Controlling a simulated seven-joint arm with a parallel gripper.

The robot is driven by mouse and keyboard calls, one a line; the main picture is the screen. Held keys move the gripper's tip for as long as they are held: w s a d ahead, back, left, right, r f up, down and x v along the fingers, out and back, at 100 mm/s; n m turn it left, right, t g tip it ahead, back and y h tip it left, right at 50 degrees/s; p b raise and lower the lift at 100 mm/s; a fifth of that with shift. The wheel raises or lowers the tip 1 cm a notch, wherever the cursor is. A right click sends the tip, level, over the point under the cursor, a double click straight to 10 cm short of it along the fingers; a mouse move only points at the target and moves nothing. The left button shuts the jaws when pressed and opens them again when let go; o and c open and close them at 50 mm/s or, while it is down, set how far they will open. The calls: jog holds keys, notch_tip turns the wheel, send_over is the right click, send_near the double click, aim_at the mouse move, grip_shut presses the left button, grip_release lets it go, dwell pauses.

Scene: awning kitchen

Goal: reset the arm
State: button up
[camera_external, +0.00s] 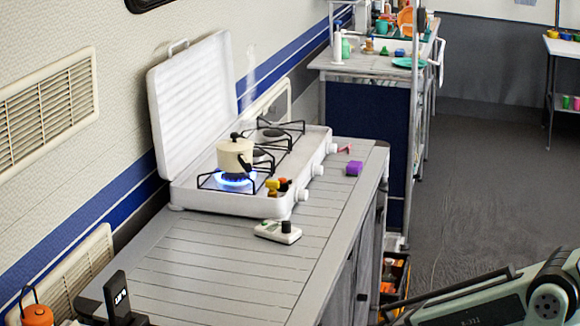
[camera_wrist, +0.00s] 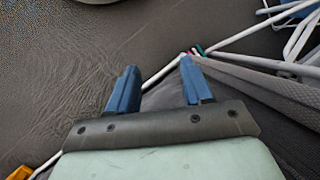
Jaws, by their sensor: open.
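My gripper (camera_wrist: 158,70) is open, with two blue fingers apart and nothing between them. It points over a dark, rippled floor (camera_wrist: 60,60). A thin white pole passes behind the fingers, and grey fabric lies close to the right finger. In the external view, part of my arm (camera_external: 505,305) shows at the lower right, beside the counter and over the floor; the gripper's fingers cannot be made out there.
A counter (camera_external: 170,280) holds a white stove (camera_external: 235,205) with a cream pot (camera_external: 235,155) over a lit blue flame. Dark floor (camera_external: 480,180) is open at right. White poles (camera_wrist: 255,33) stand nearby.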

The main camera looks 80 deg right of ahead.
jog(key=s+a+f+n+g+h, duration=0.1)
jog(key=s+a+f+n+g, duration=0.1)
jog(key=s+a, duration=0.3)
jog(key=s+a+f+n+g+h, duration=0.2)
jog(key=s+a, duration=0.4)
jog(key=s, duration=0.8)
notch_tip(320, 180, down, 2)
jog(key=shift+a+f+n+g+h, duration=0.1)
jog(key=shift+a+n+g+h, duration=0.2)
jog(key=shift+n, duration=0.2)
